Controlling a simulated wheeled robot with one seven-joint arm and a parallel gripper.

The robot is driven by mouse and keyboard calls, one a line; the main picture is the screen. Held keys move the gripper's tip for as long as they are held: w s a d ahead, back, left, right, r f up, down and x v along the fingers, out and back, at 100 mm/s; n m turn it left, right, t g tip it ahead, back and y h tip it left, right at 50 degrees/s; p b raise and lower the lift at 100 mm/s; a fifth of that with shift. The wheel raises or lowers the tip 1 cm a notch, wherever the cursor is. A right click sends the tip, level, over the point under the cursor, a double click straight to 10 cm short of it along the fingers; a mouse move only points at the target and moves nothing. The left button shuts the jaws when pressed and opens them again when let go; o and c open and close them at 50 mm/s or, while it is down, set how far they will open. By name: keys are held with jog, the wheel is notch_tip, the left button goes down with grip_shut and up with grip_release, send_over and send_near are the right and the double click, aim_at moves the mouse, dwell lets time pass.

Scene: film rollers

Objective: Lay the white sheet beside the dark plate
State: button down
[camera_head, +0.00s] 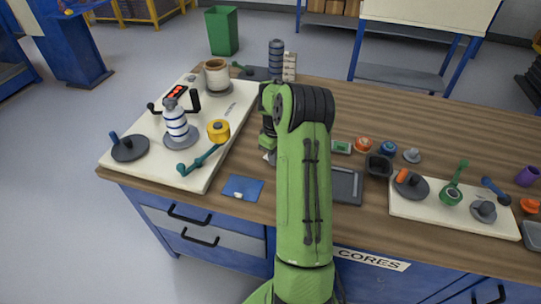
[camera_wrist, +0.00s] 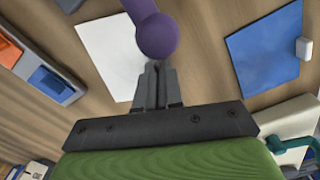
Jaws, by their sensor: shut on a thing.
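The white sheet (camera_wrist: 105,52) shows in the wrist view, left of my fingertips, with the wood table around it. A purple round-ended piece (camera_wrist: 157,36) lies over its right edge. My gripper (camera_wrist: 156,72) is shut with its fingertips at the purple piece; I cannot tell whether that piece is joined to the sheet. In the head view my green arm hides the gripper and nearly all of the sheet; a small pale patch (camera_head: 268,157) shows beside the arm. Two dark round plates are in view: one with a blue handle (camera_head: 129,149), one with an orange handle (camera_head: 416,190).
A blue sheet (camera_head: 243,188) with a white knob lies near the table's front edge, left of my arm. A white board (camera_head: 232,125) with several items fills the left side. A dark tray (camera_head: 346,188) and a second pale board (camera_head: 450,218) are to the right.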

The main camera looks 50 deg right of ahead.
jog(key=shift+a, duration=0.5)
jog(key=shift+s+d+f, duration=0.1)
jog(key=shift+d+f, duration=0.05)
jog(key=shift+d, duration=0.15)
jog(key=c, duration=1.3)
grip_release()
jog(key=shift+a, duration=0.1)
